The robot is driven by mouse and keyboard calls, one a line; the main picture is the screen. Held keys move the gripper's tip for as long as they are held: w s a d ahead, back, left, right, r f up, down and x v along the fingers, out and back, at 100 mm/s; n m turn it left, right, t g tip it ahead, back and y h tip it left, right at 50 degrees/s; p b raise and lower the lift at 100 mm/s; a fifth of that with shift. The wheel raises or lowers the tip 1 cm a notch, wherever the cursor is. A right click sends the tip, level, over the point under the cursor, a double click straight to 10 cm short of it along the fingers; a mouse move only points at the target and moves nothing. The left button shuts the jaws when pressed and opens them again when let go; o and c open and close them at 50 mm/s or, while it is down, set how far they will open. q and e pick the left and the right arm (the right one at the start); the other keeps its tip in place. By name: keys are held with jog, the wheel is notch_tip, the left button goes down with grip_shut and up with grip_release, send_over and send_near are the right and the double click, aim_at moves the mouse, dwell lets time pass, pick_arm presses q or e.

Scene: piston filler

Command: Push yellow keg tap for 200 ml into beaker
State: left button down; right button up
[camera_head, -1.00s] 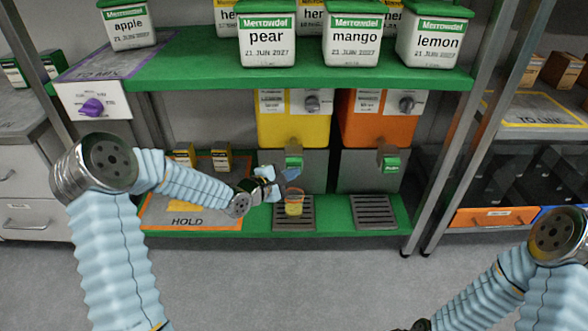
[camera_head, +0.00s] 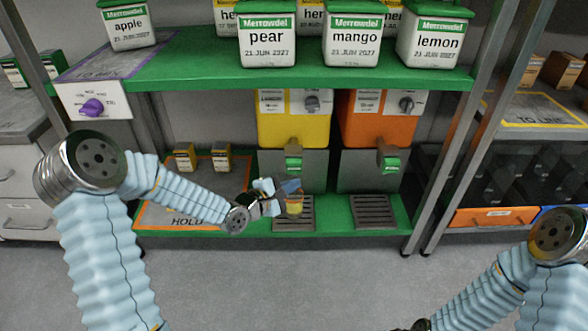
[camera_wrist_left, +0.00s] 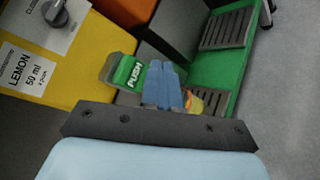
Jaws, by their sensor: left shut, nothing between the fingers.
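The yellow keg (camera_head: 293,127) stands under the green shelf. Its green push tap (camera_head: 293,165) is on its front, and the tap marked PUSH also shows in the wrist view (camera_wrist_left: 128,72). The beaker (camera_head: 294,208) holds yellow liquid below the tap, over the drip tray (camera_head: 307,224); its level cannot be read. It is partly hidden by my fingers in the wrist view (camera_wrist_left: 194,103). My left gripper (camera_head: 292,186) is shut and empty, its blue fingers (camera_wrist_left: 163,82) below and in front of the tap, apart from it.
The keg label (camera_wrist_left: 24,72) reads lemon, 50 ml a push. An orange keg (camera_head: 376,122) with its own tap and drip tray (camera_head: 373,212) stands to the right. The HOLD mat (camera_head: 160,218) and small boxes (camera_head: 220,157) are to the left. Tubs (camera_head: 267,40) stand above.

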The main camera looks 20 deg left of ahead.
pick_arm(q)
jog(key=shift+s+d, duration=0.25)
jog(key=shift+s, duration=0.75)
dwell(2.7)
